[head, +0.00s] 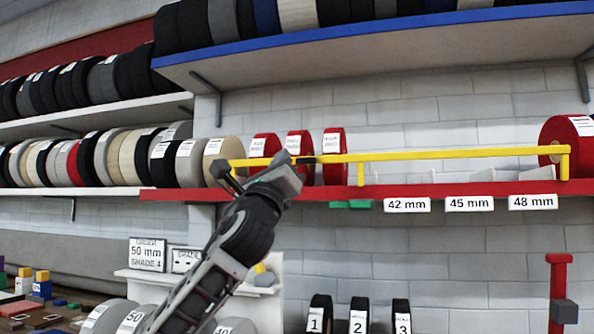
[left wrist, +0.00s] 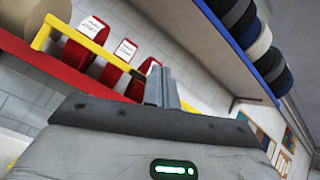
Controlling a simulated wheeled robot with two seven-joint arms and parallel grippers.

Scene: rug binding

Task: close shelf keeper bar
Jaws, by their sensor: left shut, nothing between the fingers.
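The yellow keeper bar (head: 450,154) runs level along the front of the red shelf (head: 300,193), before the red rolls (head: 333,157). Short yellow posts hang from it at the ends and near the middle. A dark piece (head: 306,160) sits on the bar close to my left gripper (head: 290,158). In the left wrist view the bar (left wrist: 80,38) slants down toward my shut, empty fingers (left wrist: 160,86), with the dark piece beside them. I cannot tell whether the fingers touch the bar. The bar's left part is partly hidden by my gripper. My right gripper is out of view.
A blue-edged shelf (head: 370,32) with rolls overhangs above. Size labels (head: 407,205) hang under the red shelf. A large red roll (head: 572,135) stands at the right end. A white stand (head: 140,276) and numbered rolls (head: 358,315) are below. A red post (head: 558,278) stands lower right.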

